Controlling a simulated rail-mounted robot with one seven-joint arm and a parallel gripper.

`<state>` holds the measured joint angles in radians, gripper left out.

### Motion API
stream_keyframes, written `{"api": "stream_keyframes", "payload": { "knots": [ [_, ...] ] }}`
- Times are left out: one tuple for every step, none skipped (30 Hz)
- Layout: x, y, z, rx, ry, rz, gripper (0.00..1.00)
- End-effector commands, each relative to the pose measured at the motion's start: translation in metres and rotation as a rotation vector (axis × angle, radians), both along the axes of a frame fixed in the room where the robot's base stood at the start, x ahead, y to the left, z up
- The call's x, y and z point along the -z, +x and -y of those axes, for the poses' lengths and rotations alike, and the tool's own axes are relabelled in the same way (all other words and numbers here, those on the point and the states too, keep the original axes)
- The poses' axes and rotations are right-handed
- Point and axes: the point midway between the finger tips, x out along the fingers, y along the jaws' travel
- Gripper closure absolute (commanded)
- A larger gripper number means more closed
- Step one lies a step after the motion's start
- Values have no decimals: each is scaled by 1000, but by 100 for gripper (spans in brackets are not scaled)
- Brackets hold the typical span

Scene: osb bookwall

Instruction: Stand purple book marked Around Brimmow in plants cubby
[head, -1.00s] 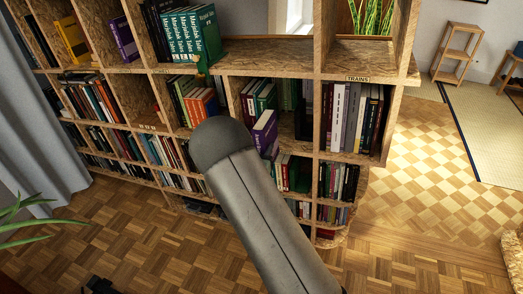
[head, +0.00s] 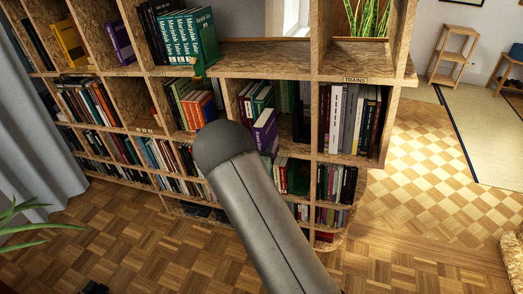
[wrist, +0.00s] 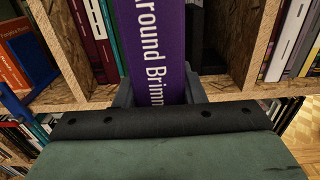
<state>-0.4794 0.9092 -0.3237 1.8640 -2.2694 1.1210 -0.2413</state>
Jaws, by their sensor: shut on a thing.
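The purple book (wrist: 155,45) fills the middle of the wrist view, with "round Brimn" readable in white on its spine. My gripper (wrist: 160,93) is shut on it, one dark finger on each side of the lower spine. In the head view the purple book (head: 265,131) shows beside my arm, slightly tilted, at the front of a middle-row cubby. Green and other books stand left of it and a dark gap is on its right. My fingers are hidden behind my arm there. I cannot read a plants label in either view.
A cubby labelled TRAINS (head: 357,80) holds upright books to the right. An upright divider (wrist: 255,45) stands between. Another purple book (head: 121,42) stands in an upper left cubby. A green plant (head: 371,17) is behind the top right shelf.

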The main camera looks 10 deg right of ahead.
Motion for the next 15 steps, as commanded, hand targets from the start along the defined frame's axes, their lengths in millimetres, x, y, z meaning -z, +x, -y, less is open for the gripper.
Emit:
{"api": "stream_keyframes", "payload": {
  "knots": [
    [-2, 4, 3, 1, -2, 7, 100],
    [-2, 5, 4, 2, -2, 7, 100],
    [-2, 8, 5, 2, -2, 7, 100],
    [-2, 9, 6, 2, -1, 6, 100],
    [-2, 11, 7, 2, -1, 6, 100],
    [-2, 13, 8, 2, -1, 6, 100],
    [-2, 15, 9, 2, -1, 6, 100],
    [-2, 17, 10, 2, -1, 6, 100],
    [-2, 19, 11, 2, -3, 7, 100],
    [-2, 21, 12, 2, -3, 7, 100],
    [-2, 22, 13, 1, -3, 7, 100],
    [-2, 25, 14, 1, -3, 7, 100],
    [-2, 26, 15, 1, -3, 7, 100],
    [-2, 28, 16, 1, -3, 7, 100],
    [-2, 30, 18, 1, -2, 6, 100]
  ]
}}
